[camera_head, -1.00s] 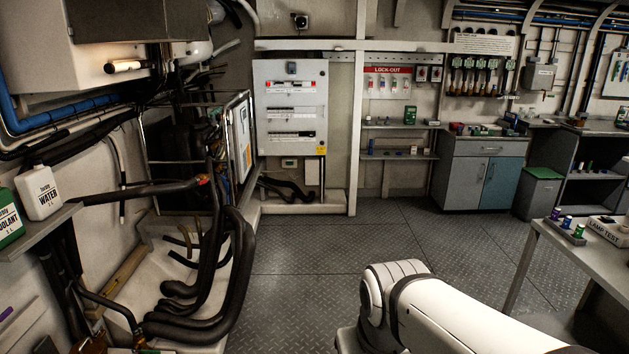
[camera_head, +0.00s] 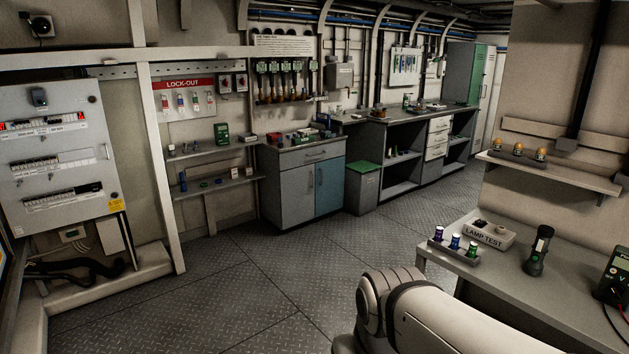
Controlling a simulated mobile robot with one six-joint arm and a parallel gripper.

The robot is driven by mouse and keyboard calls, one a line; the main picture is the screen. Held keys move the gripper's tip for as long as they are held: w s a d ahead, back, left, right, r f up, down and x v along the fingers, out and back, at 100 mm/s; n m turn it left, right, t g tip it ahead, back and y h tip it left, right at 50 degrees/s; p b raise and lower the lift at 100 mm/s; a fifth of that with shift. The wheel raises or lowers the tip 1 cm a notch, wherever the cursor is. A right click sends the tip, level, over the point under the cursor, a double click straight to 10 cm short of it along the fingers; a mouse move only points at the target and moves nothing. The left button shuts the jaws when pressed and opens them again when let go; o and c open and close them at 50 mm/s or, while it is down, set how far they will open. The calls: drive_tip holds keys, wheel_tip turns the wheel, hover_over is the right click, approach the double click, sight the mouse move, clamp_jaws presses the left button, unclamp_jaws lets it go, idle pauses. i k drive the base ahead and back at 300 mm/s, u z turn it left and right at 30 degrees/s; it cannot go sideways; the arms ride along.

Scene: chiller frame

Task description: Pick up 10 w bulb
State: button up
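Several small bulbs stand upright in a grey holder (camera_head: 455,252) on the table at the right. They are a purple bulb (camera_head: 438,234), a blue bulb (camera_head: 455,241) and a green bulb (camera_head: 473,248). I cannot read a wattage on any of them, so I cannot tell which is the 10 w bulb. Amber domed lamps (camera_head: 518,148) sit on the wall shelf above. My white arm shows at the bottom right, with its bend left of the table. My gripper is not in view.
A box marked LAMP TEST (camera_head: 485,235), a dark torch (camera_head: 539,250) and a green meter (camera_head: 615,277) stand on the grey table (camera_head: 500,285). A cabinet (camera_head: 302,190) and a green-lidded bin (camera_head: 363,188) stand at the back. The middle floor (camera_head: 250,265) is clear.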

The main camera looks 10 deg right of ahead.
sight(518, 149)
drive_tip(key=z, duration=0.85)
drive_tip(key=i, duration=1.35)
drive_tip(key=z, duration=0.7)
drive_tip(key=k, duration=0.7)
drive_tip(key=z, duration=0.15)
drive_tip(key=i, duration=0.8)
drive_tip(key=u, duration=0.1)
